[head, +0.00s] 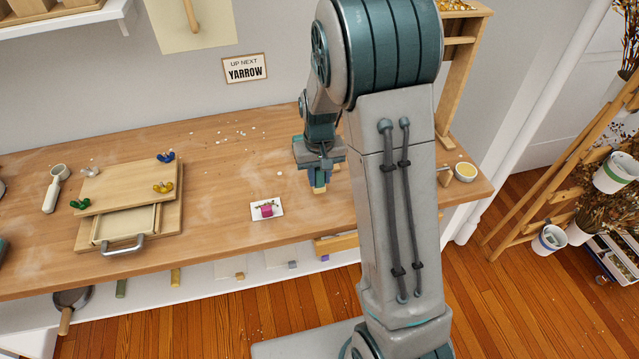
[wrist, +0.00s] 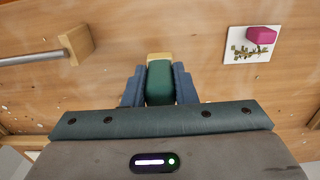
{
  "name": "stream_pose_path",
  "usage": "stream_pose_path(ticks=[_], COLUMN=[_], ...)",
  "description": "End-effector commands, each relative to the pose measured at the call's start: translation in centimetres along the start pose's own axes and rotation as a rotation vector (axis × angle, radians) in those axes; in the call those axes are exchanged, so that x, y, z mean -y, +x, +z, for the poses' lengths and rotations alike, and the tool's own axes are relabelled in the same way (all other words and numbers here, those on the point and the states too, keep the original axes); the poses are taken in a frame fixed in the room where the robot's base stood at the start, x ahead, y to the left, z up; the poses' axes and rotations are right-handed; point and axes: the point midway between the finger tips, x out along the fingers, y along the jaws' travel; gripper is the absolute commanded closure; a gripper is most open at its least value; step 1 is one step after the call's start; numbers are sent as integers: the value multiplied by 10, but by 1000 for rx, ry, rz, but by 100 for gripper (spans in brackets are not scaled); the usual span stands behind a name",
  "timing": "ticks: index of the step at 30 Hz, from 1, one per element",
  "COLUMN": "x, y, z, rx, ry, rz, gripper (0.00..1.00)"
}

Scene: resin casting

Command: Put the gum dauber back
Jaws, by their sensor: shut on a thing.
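My gripper (head: 319,178) is above the wooden worktop, right of the small white card. In the wrist view its blue fingers (wrist: 159,85) are closed on both sides of a green block with a pale yellow end (wrist: 159,58). I take this block to be the gum dauber; its yellow end also shows below the fingers in the head view (head: 319,191). Whether that end touches the worktop I cannot tell. A white card (head: 279,214) with a dried sprig bears a pink block (head: 267,208); the card also shows at the wrist view's upper right (wrist: 237,55).
A wooden press (head: 125,182) with coloured wing nuts stands left on the worktop (head: 215,165). A drawer (head: 337,243) sticks out at the front edge. A wooden block with a metal rod (wrist: 75,45) lies left in the wrist view. A small yellow-filled bowl (head: 465,172) stands right.

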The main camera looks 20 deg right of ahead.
Motion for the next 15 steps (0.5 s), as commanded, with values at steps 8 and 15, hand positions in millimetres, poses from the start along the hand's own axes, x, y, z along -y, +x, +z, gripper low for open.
stream_pose_path(ticks=[8,15], x=[0,0], y=[35,37], z=[1,0], rx=[4,1], ry=[-1,-2], rz=[0,0], gripper=[100,100])
